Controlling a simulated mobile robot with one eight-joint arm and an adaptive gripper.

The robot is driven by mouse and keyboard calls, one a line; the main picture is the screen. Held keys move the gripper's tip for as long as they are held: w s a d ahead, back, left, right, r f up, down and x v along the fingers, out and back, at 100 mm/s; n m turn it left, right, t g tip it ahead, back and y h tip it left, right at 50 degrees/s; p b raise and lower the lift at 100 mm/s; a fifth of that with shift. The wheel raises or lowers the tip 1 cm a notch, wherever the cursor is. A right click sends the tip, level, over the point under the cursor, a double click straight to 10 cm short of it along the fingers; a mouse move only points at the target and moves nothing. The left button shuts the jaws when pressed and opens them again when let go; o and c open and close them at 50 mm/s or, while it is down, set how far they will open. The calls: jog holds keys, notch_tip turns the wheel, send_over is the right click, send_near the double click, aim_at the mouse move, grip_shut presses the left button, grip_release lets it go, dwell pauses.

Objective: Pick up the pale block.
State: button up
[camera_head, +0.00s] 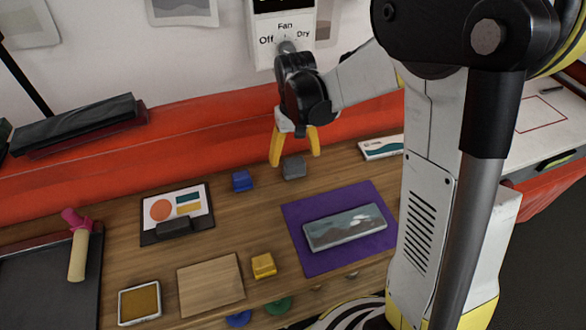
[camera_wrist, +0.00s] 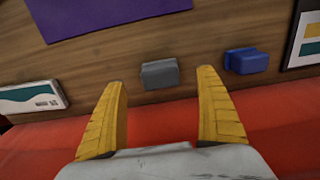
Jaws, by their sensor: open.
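A small grey block (camera_head: 294,168) lies on the wooden table near its back edge. It is a muted grey, and I cannot tell for certain that it is the pale block. My gripper (camera_head: 295,158) is open and empty, pointing down close to the grey block. In the wrist view the grey block (camera_wrist: 160,75) shows in the gap between the two yellow fingertips, lying beyond them. I see no contact. A blue block (camera_head: 242,181) sits to its left, and a yellow block (camera_head: 263,266) lies nearer the front.
A purple mat (camera_head: 302,238) with a picture panel (camera_head: 345,227) on it lies in front of the grey block. A clipboard (camera_head: 150,236) and a wooden board (camera_head: 211,284) are to the left. A red ledge (camera_head: 200,130) runs behind. A white box (camera_head: 382,148) is at right.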

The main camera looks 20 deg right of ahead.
aim_at(294, 161)
jog(key=f+b, duration=0.2)
jog(key=f, duration=0.1)
jog(key=f+b, duration=0.1)
jog(key=f, duration=0.1)
jog(key=shift+w+f, duration=0.25)
jog(key=shift+r, duration=0.1)
jog(key=c, duration=1.5)
jog(key=shift+r, duration=0.1)
notch_tip(294, 161, up, 4)
jog(key=p, duration=0.2)
jog(key=shift+r+p, duration=0.25)
jog(key=shift+p, duration=0.15)
jog(key=s+d+r+p, duration=0.1)
jog(key=d+r, duration=0.1)
jog(key=d, duration=0.1)
jog(key=s+d+r+p, duration=0.1)
jog(key=d+r, duration=0.1)
jog(key=d, duration=0.2)
jog(key=s+d+r+p, duration=0.1)
jog(key=s+d+r, duration=0.1)
jog(key=d, duration=0.2)
jog(key=shift+r, duration=0.15)
